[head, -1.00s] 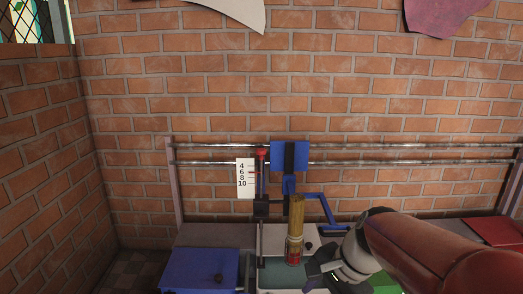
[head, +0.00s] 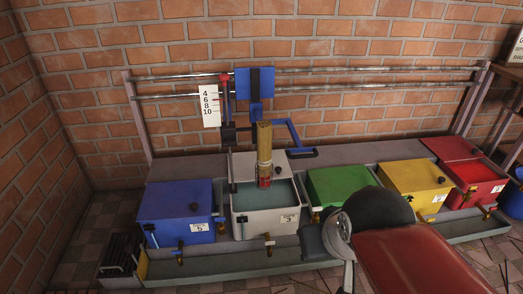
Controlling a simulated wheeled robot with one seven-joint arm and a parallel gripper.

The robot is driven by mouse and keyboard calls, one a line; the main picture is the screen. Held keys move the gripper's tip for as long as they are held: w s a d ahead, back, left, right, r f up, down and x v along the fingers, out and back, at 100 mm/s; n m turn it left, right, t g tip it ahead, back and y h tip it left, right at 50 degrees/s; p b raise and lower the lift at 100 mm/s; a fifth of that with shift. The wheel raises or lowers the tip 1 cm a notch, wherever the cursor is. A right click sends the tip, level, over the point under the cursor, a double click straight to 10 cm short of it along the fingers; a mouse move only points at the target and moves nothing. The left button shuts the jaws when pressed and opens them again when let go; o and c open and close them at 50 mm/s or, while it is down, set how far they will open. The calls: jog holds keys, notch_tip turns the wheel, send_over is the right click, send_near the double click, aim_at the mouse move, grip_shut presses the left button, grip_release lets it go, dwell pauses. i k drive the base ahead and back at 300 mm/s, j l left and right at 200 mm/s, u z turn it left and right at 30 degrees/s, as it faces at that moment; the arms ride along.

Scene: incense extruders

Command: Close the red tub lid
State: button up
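The red tub (head: 474,192) stands at the far right end of the row. Its red lid (head: 447,148) appears to lie back toward the wall, with a brighter red surface showing in front of it. The tub looks open. My gripper (head: 318,242) is low in the middle of the head view, in front of the green tub and well to the left of the red tub. My red arm hides part of the front right. The fingers are not clear, so I cannot tell if they are open or shut.
A blue tub (head: 177,212), an open white tub (head: 262,225), a green tub (head: 338,185) and a yellow tub (head: 412,177) stand in a grey tray. A brass cylinder (head: 264,145) stands upright over the white tub. Rails (head: 350,72) run along the brick wall.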

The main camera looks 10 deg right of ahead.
aim_at(449, 149)
jog(key=z, duration=1.6)
jog(key=i+l+u, duration=0.25)
jog(key=i+l, duration=0.95)
jog(key=i, duration=0.25)
jog(key=i+l+u, duration=0.2)
jog(key=i+l, duration=1.15)
jog(key=l, duration=0.1)
